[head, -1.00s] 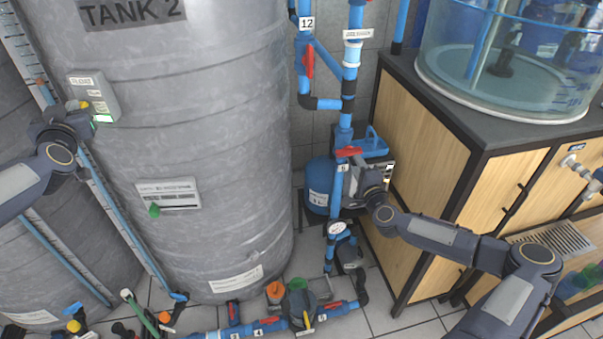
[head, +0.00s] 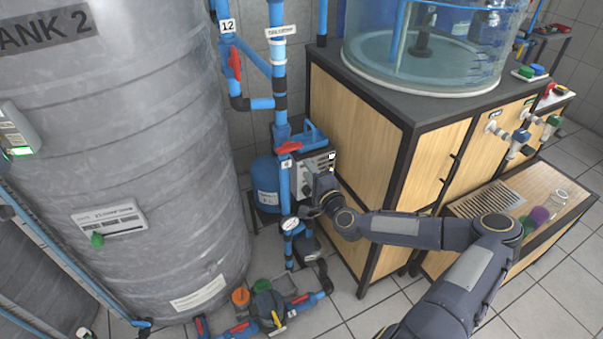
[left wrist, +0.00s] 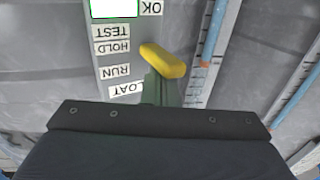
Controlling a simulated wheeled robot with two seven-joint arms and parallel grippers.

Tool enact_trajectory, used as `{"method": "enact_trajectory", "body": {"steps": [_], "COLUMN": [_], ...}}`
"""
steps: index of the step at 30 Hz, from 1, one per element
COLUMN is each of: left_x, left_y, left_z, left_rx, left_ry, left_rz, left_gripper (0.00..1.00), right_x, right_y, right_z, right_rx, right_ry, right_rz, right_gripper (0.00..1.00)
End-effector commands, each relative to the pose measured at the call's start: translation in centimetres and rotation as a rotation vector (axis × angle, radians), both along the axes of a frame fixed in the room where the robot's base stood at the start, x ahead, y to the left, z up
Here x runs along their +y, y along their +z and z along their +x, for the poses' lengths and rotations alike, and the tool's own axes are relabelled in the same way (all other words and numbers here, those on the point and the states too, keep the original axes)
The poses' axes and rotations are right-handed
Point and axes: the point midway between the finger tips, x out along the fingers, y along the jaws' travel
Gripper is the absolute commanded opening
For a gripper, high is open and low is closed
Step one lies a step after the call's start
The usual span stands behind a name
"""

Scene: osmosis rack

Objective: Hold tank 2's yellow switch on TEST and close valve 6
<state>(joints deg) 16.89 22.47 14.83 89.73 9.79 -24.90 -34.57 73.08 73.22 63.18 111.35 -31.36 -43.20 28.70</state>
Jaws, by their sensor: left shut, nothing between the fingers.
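Tank 2 (head: 150,150) is a large grey tank at left in the head view. Its switch box (head: 14,135) is cut by the left edge. In the left wrist view the yellow switch (left wrist: 163,61) is a slanted lever beside upside-down labels, TEST (left wrist: 111,32) among them. My left gripper (left wrist: 160,88) is shut close against the lever; contact is unclear. Valve 6's red handle (head: 289,147) lies crosswise on the vertical blue pipe, above a small number tag (head: 286,164). My right gripper (head: 322,188) is below and right of this handle, apart from it; its jaws are unclear.
A wooden cabinet (head: 360,140) stands close behind and right of my right gripper. A gauge (head: 290,224) sits on the pipe below it. Low pipes and valves (head: 265,315) cross the floor.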

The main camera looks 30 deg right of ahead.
Motion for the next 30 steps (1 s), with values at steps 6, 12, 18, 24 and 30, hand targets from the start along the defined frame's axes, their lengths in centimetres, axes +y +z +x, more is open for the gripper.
{"method": "enact_trajectory", "body": {"steps": [6,12,18,24,30], "left_x": [0.0,0.0,0.0,0.0,0.0], "left_y": [2.3,3.9,5.5,7.1,7.8], "left_z": [0.0,0.0,0.0,0.0,0.0], "left_rx": [-0.001,-0.002,-0.003,-0.002,-0.002], "left_ry": [-0.001,0.001,0.0,0.0,0.0], "left_rz": [0.0,0.0,0.0,0.001,0.0], "left_gripper": [0.0,0.0,0.0,0.0,0.0], "right_x": [0.0,0.0,0.0,0.0,0.0], "right_y": [1.8,3.0,4.3,5.6,6.1], "right_z": [0.0,0.0,0.0,0.0,0.0], "right_rx": [0.0,0.0,0.0,0.0,0.0], "right_ry": [0.0,0.0,0.0,0.0,0.0], "right_rz": [0.0,0.0,0.0,0.0,0.0], "right_gripper": [0.34,0.34,0.34,0.34,0.34]}}
